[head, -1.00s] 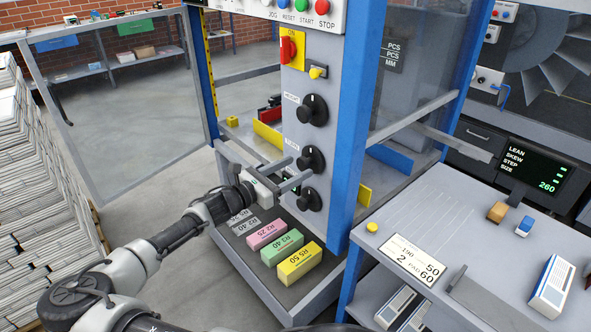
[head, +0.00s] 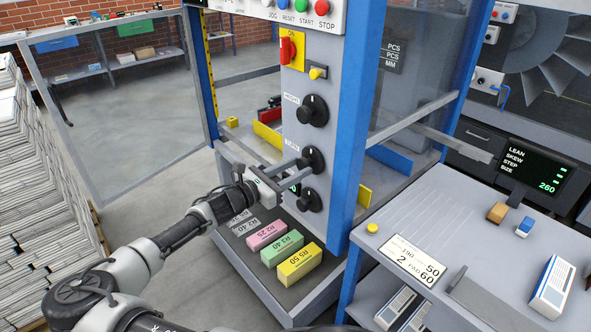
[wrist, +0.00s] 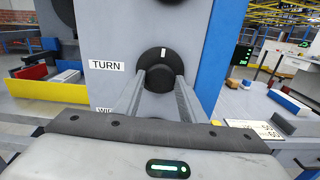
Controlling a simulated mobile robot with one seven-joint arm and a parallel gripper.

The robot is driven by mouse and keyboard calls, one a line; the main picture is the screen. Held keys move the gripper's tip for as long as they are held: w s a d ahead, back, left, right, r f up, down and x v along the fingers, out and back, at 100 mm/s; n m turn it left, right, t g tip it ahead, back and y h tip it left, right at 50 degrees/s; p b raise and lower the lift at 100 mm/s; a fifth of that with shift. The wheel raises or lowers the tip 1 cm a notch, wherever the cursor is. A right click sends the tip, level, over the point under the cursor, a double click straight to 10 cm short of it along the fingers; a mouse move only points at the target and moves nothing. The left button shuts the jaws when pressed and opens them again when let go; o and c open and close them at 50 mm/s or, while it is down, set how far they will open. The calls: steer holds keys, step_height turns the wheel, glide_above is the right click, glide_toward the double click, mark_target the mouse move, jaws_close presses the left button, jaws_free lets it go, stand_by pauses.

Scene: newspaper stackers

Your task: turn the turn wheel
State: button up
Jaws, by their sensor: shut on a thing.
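The turn wheel is a round black knob on the grey column, the middle one of three in the head view (head: 313,157). In the wrist view, the wheel (wrist: 163,57) sits beside a white TURN label (wrist: 106,65), and its white mark points about straight up. My gripper (head: 304,171) reaches in from the left. Its two grey fingers are shut on the turn wheel, one on each side of its lower part in the wrist view (wrist: 162,82). The fingers hide part of the wheel's edge.
Another black knob (head: 314,110) is above and one (head: 311,200) is close below my fingers. A red switch (head: 288,50) is higher up. Pink, green and yellow blocks (head: 300,264) lie on the base below. A blue post (head: 350,130) stands right of the column.

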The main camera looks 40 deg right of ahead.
steer(key=m, duration=0.4)
steer(key=shift+m+b, duration=0.3)
steer(key=shift+b, duration=0.1)
steer(key=m+b, duration=0.1)
steer(key=m, duration=0.3)
steer(key=shift+f+m, duration=0.1)
steer(key=shift+m, duration=0.2)
steer(key=m+b, duration=0.2)
steer(key=m, duration=0.2)
steer(key=shift+m+b, duration=0.3)
steer(key=shift+b, duration=0.05)
steer(key=m+b, duration=0.3)
steer(key=m, duration=0.1)
steer(key=shift+f, duration=0.1)
steer(key=m+b, duration=0.3)
steer(key=m, duration=0.2)
steer(key=m+b, duration=0.3)
steer(key=shift+m, duration=0.3)
steer(key=m, duration=0.4)
steer(key=shift+r+b, duration=0.2)
steer(key=shift+b, duration=0.2)
steer(key=shift+m, duration=2.5)
